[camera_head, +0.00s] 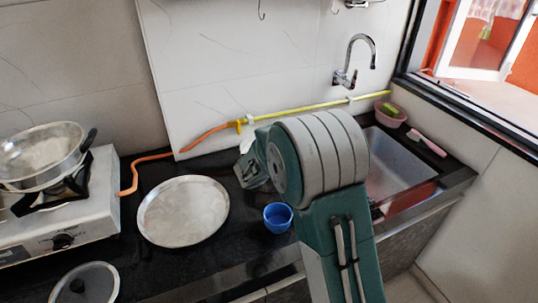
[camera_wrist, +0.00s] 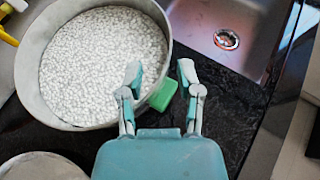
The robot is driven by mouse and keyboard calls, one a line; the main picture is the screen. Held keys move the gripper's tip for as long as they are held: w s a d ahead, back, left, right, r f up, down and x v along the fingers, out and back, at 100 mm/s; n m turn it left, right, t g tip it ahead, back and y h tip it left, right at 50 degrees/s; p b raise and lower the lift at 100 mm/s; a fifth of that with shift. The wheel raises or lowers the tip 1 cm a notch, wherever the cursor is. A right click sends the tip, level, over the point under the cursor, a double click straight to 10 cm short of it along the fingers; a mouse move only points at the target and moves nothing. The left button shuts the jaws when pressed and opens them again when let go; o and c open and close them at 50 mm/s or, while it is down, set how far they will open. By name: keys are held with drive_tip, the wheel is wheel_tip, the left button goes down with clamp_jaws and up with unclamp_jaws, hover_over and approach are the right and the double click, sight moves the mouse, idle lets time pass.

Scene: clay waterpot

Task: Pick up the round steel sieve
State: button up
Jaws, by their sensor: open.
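A round steel sieve (camera_wrist: 29,72) with a wide metal rim fills the upper left of the wrist view. Its inside looks white and speckled; I cannot tell whether that is mesh or contents. My gripper (camera_wrist: 160,73) is open, its two teal and grey fingers apart. The left fingertip appears over or close to the sieve's right rim; I cannot tell whether it touches. A small green piece (camera_wrist: 163,93) shows between the fingers, outside the rim.
A round steel plate (camera_head: 183,211) and a blue cup (camera_head: 278,217) are on the black counter. A stove (camera_head: 62,225) with a pan (camera_head: 40,150) stands left, a lid (camera_head: 85,284) in front. The sink (camera_head: 400,165) is right. A yellow and orange hose (camera_head: 300,109) runs behind.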

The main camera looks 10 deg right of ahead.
drive_tip(key=x, duration=0.7)
drive_tip(key=shift+s+d+f, duration=0.1)
drive_tip(key=shift+s+d, duration=0.05)
drive_tip(key=shift+s, duration=0.15)
clamp_jaws()
